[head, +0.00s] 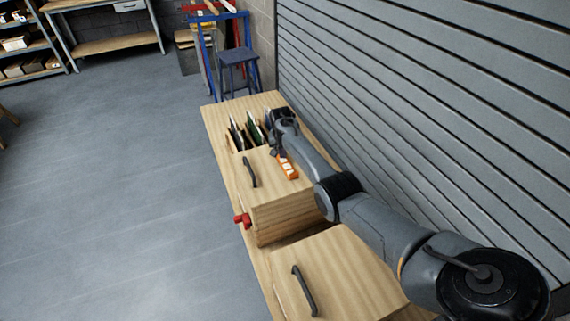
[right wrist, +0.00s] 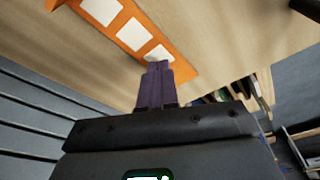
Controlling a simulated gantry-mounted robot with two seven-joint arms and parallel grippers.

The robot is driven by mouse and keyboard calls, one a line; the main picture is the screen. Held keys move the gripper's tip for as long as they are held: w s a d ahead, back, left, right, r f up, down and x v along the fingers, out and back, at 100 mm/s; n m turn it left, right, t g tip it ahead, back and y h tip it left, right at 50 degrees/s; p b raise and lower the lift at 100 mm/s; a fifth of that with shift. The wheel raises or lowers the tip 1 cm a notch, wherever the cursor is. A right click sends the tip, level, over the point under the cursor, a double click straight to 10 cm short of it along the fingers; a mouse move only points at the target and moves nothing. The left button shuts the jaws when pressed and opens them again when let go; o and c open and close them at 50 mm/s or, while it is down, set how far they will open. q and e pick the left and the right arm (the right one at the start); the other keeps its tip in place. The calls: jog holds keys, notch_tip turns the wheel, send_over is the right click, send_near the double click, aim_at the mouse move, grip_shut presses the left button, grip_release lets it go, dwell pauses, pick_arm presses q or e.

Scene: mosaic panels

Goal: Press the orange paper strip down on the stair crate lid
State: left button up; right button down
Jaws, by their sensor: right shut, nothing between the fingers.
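The orange paper strip (head: 288,169) lies on the pale wooden lid (head: 268,184) of the stair crate in the head view. In the right wrist view the strip (right wrist: 152,30) runs diagonally across the wood (right wrist: 208,22) and carries white squares. My right gripper (right wrist: 157,66) is shut and empty, its purple fingertips at the strip's lower right end, over the last white square. I cannot tell for sure whether the tips touch the paper. In the head view my right gripper (head: 275,152) is at the strip's far end, its tips small and partly hidden. My left gripper is not in view.
A black handle (head: 249,172) stands on the lid left of the strip. Beyond it are slots with upright dark and green panels (head: 254,129). A red knob (head: 242,220) sticks out at the left. A nearer wooden lid has another handle (head: 304,290). A slatted wall (head: 430,110) is close on the right.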

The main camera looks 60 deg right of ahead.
jog(key=shift+f+b, duration=0.4)
jog(key=shift+f, duration=0.25)
jog(key=shift+r, duration=0.1)
dwell(0.3)
notch_tip(320, 180, up, 4)
jog(key=p, duration=0.4)
notch_tip(320, 180, up, 4)
jog(key=p, duration=0.4)
dwell(0.6)
